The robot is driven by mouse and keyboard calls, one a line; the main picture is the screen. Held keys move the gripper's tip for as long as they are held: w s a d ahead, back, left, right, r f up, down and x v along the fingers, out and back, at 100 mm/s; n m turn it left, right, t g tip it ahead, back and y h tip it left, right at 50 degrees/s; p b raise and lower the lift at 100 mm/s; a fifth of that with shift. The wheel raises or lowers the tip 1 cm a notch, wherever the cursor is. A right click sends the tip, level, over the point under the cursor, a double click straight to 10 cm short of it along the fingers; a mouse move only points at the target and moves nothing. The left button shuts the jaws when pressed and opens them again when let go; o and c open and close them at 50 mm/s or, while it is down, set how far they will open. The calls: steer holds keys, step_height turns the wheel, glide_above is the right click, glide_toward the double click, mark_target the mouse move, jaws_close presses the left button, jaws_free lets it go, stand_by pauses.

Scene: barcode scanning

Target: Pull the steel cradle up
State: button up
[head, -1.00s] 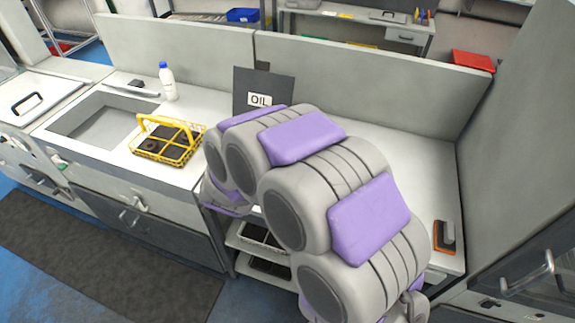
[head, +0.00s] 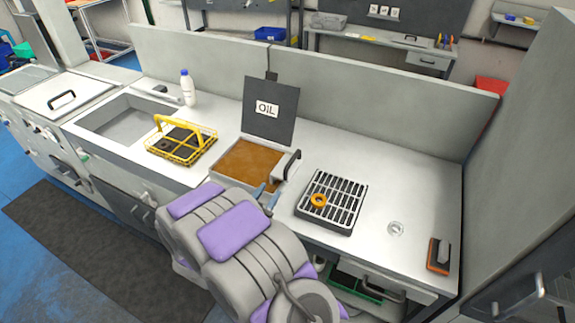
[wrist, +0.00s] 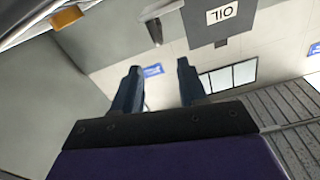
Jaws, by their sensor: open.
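The steel cradle appears to be the grey metal piece with a dark grip (head: 287,165) at the right side of the oil bath (head: 222,170). The bath is a square steel tank of brown oil, with its dark OIL lid (head: 270,110) standing open behind it. Any part of the cradle under the oil is hidden. My gripper (head: 265,195) is open at the bath's front right edge, just in front of and below the grip. In the wrist view my two blue fingers (wrist: 158,86) stand apart with nothing clearly between them. I cannot tell whether they touch the cradle.
A yellow wire basket (head: 180,146) with dark parts stands left of the bath, near the sink (head: 130,118) and a white bottle (head: 187,88). A black grate (head: 345,205) with an orange ring (head: 318,200) lies right. An orange-and-black block (head: 438,254) sits at the far right.

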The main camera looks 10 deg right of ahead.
mark_target(291, 162)
steer(key=b+x, duration=0.2)
steer(key=x, duration=1.3)
steer(key=shift+d+f, duration=0.1)
steer(key=shift+d, duration=0.15)
steer(key=shift+a, duration=0.4)
steer(key=shift+c, duration=0.3)
steer(key=shift+d, duration=0.3)
steer(key=c, duration=0.5)
jaws_close()
steer(key=shift+r, duration=0.2)
